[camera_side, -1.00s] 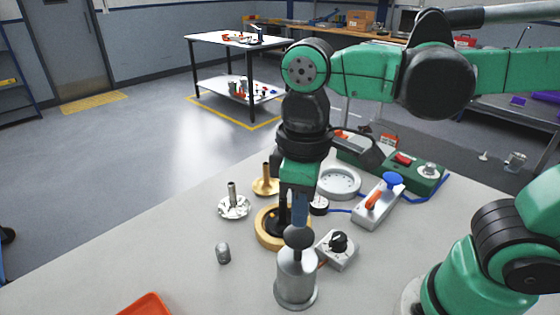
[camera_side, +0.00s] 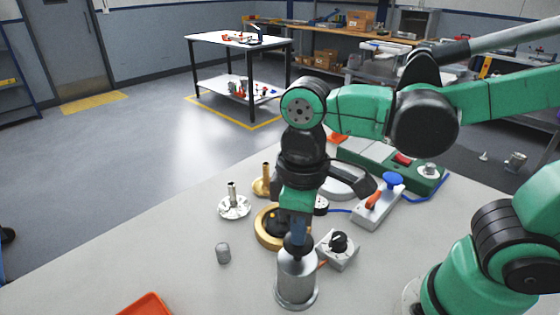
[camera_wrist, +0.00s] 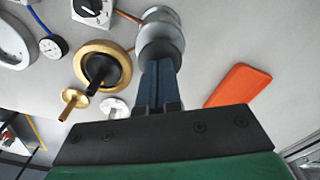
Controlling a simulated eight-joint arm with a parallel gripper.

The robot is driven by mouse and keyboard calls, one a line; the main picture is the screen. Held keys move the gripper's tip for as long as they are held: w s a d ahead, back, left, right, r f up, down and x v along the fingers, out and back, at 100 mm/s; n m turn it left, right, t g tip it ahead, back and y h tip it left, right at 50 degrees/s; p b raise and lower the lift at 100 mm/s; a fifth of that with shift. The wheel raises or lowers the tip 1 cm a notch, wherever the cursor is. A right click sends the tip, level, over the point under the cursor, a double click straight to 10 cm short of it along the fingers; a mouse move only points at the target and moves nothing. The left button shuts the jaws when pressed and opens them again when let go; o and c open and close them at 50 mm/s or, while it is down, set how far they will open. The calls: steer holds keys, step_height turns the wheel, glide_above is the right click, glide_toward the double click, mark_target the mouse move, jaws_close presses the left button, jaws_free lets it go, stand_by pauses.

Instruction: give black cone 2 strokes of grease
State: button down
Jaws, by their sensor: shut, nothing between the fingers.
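A silver grease pump (camera_side: 296,284) with a dark round knob (camera_side: 298,249) on top stands upright on the table. My gripper (camera_side: 298,238) is shut and empty, pointing down with its fingertips on the knob. In the wrist view my fingers (camera_wrist: 158,66) reach toward the pump (camera_wrist: 160,22). A black cone-like part (camera_wrist: 103,71) sits in a brass ring (camera_wrist: 83,54) beside the pump. In the side view my gripper partly hides the black part, but the brass ring (camera_side: 262,236) shows.
A box with a black dial (camera_side: 337,248) stands right of the pump. An orange tray (camera_side: 148,305) lies at the front left. Thin orange lines show near the pump.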

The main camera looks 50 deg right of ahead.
steer(key=shift+f, duration=0.5)
steer(key=shift+r, duration=2.2)
steer(key=shift+r, duration=0.1)
steer(key=shift+r, duration=1.9)
steer(key=w+d+f+m+t, duration=0.5)
steer(key=d+f+m+t, duration=0.1)
steer(key=d, duration=0.3)
steer(key=shift+t, duration=0.6)
